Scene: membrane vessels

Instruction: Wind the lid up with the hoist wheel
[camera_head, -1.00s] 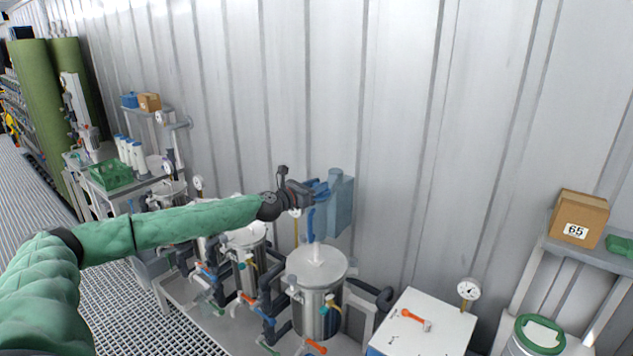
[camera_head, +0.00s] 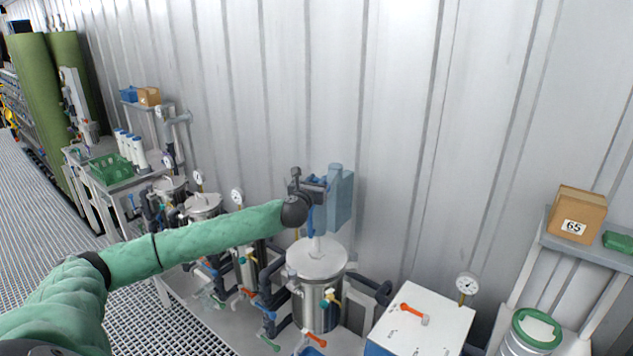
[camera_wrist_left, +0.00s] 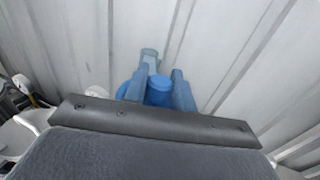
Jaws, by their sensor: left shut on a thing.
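The hoist (camera_head: 341,192) is a blue-grey housing against the wall above a steel vessel. My left gripper (camera_head: 318,191) is at the hoist's left side. In the left wrist view its two blue fingers (camera_wrist_left: 158,92) are shut on a round blue part, the hoist wheel's handle (camera_wrist_left: 160,88). Most of the wheel is hidden behind the gripper in the head view. The lid (camera_head: 317,259) is a flat steel disc at the top of the vessel (camera_head: 318,300), below my gripper. I cannot tell if there is a gap under it. My right gripper is not in view.
More steel vessels (camera_head: 203,206) with valves and gauges stand to the left. A white box (camera_head: 420,325) with an orange handle stands to the right. A shelf with a carton (camera_head: 577,214) is at the far right. The corrugated wall (camera_head: 450,130) is close behind the hoist.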

